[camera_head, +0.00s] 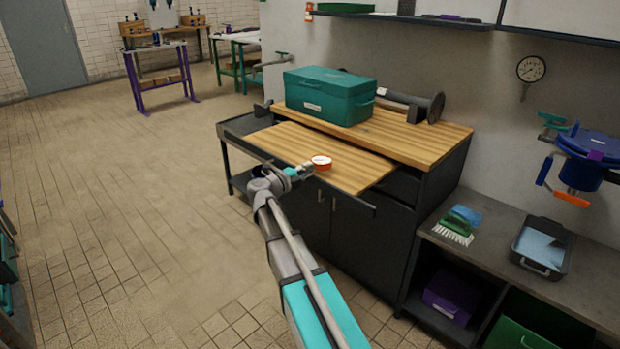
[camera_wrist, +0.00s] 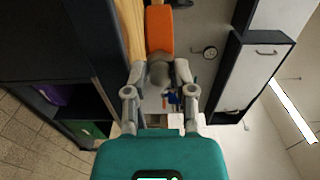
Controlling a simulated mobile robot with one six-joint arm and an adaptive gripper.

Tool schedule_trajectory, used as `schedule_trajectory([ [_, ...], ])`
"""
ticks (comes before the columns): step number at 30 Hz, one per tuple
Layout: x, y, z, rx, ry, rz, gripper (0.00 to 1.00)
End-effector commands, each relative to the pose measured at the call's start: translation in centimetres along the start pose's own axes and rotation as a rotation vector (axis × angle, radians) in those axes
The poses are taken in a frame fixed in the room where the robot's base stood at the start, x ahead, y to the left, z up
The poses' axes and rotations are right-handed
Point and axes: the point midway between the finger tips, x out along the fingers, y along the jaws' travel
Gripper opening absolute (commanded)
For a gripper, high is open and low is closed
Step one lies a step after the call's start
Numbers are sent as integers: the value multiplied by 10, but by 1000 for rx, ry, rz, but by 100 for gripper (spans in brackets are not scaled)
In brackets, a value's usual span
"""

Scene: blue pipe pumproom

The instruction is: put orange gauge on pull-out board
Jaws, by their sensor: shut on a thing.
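The orange gauge (camera_head: 321,162) has a round white face, turned up in the head view. It is over the front part of the wooden pull-out board (camera_head: 285,142). In the wrist view the orange gauge body (camera_wrist: 159,30) is right beside the board's wooden surface (camera_wrist: 132,30); I cannot tell whether they touch. My gripper (camera_head: 307,170) is at the board's front edge. In the wrist view my gripper (camera_wrist: 160,76) is shut on the gauge's grey stem, between both fingertips. The stem's tip is partly hidden by the fingers.
A teal toolbox (camera_head: 328,96) and a dark flanged pipe (camera_head: 420,104) stand on the worktop behind the board. The board's left and right parts are bare. A low grey bench (camera_head: 490,258) with a brush and a tray stands at right. Floor at left is clear.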

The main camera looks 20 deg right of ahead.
Motion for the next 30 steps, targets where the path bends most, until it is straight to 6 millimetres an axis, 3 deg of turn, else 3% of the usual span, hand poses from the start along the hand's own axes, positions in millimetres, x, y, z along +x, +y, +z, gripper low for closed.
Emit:
schedule_trajectory([
  [3,0,9,0,0,0,-1,0],
  [26,0,18,0,0,0,-1,0],
  [27,0,17,0,0,0,0,37],
  [30,0,17,0,0,0,0,56],
])
